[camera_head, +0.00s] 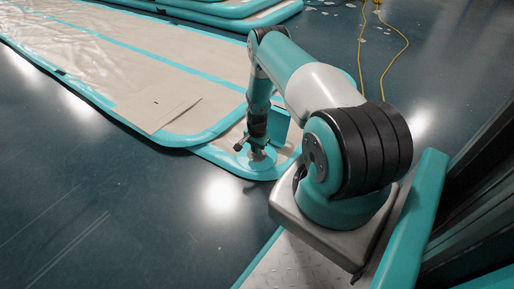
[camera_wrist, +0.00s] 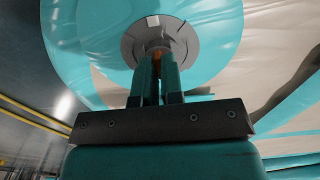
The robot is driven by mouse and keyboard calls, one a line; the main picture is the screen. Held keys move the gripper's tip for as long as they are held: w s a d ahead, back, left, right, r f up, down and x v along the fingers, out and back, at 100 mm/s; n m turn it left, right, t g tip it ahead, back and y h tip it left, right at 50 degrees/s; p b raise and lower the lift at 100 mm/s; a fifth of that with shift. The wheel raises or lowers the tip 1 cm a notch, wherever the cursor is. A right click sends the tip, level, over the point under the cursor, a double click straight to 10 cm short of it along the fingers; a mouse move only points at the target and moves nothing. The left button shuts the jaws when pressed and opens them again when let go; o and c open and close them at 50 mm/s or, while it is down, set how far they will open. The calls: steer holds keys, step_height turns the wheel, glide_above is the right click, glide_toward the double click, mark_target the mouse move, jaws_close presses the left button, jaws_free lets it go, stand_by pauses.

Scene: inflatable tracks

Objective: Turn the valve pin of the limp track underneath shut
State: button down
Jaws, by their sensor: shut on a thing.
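The lower track (camera_head: 236,158) is beige with a teal edge and looks wrinkled. Its end sticks out from under the upper track (camera_head: 130,75). My gripper (camera_head: 258,152) points down at a round teal patch on this end. In the wrist view, a grey round valve (camera_wrist: 182,40) sits in the teal patch (camera_wrist: 215,20). The fingers of my gripper (camera_wrist: 157,62) are shut on the valve pin at its centre. Only a small orange bit of the valve pin (camera_wrist: 155,52) shows between the fingertips; the rest is hidden, so its turn angle cannot be told.
A loose beige sheet or flap (camera_head: 158,106) lies on the upper track near its end. More teal-edged tracks (camera_head: 232,12) are stacked at the back. A yellow cord (camera_head: 361,45) runs over the floor at the back right. The dark floor (camera_head: 110,200) at front left is clear.

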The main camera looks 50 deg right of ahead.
stand_by(0.4)
steer(key=c, duration=1.3)
jaws_free()
steer(key=shift+o, duration=0.2)
step_height(320, 180, up, 18)
steer(key=p, duration=0.8)
steer(key=shift+f+p, duration=0.25)
steer(key=shift+p, duration=0.15)
